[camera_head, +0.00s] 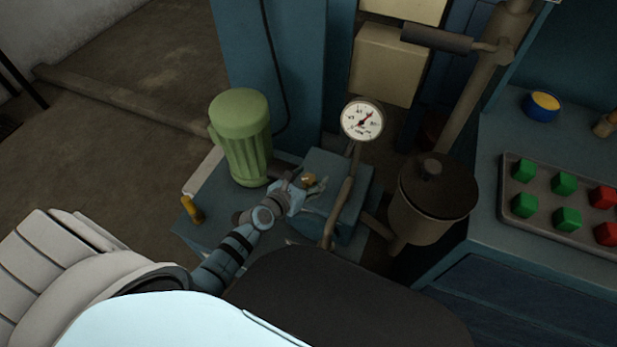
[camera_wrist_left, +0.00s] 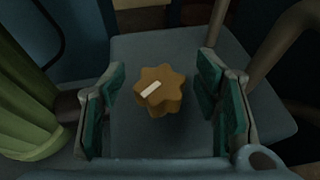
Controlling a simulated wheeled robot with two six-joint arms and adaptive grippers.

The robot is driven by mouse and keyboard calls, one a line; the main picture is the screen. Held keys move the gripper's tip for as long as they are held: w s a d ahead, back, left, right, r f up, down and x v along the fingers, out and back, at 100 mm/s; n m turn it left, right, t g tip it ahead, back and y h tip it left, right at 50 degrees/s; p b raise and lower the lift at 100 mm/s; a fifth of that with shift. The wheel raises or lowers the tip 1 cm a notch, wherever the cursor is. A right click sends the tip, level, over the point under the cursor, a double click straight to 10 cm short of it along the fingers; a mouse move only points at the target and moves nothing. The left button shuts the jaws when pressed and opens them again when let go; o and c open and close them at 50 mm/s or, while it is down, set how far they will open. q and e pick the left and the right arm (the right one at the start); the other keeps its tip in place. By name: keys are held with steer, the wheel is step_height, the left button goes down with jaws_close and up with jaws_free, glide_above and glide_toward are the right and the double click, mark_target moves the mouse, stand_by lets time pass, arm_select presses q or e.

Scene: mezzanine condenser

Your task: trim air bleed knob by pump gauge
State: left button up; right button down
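The air bleed knob (camera_wrist_left: 157,90) is a brass, star-shaped knob with a white mark, on top of a blue pump block (camera_head: 344,183). In the head view the knob (camera_head: 309,180) shows small at the left fingertips. My left gripper (camera_head: 308,184) is open. In the left wrist view its two teal-padded fingers (camera_wrist_left: 166,100) stand on either side of the knob with gaps, not touching it. The pump gauge (camera_head: 362,120) is a round white dial with a red needle pointing to the upper right, on a pipe behind the block. My right gripper is not in view.
A green motor (camera_head: 241,137) stands close left of the block. A tray (camera_head: 512,214) of green and red blocks lies on the right bench. A yellow-handled item (camera_head: 192,209) is at the left edge.

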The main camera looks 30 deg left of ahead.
arm_select(q)
steer(key=v, duration=1.2)
steer(key=shift+f, duration=0.15)
steer(key=s+a+f+n+g+y+p, duration=0.2)
steer(key=s+f+n, duration=0.5)
steer(key=n, duration=0.4)
steer(key=s+a+f+n+g+y+p, duration=0.1)
steer(key=s+a+f+n+g+p, duration=0.2)
steer(key=f+n, duration=0.7)
steer(key=s+d+f+n+g, duration=0.1)
steer(key=s+f+n+g, duration=0.1)
steer(key=s+n, duration=0.3)
steer(key=s+d+f+n+g, duration=0.1)
steer(key=s+f+n+g, duration=0.1)
steer(key=s+n, duration=0.4)
steer(key=s+d+f+n+g+p, duration=0.1)
steer(key=s+f+n+g, duration=0.2)
steer(key=s, duration=0.9)
steer(key=shift+f+n, duration=0.85)
steer(key=shift+n, duration=0.35)
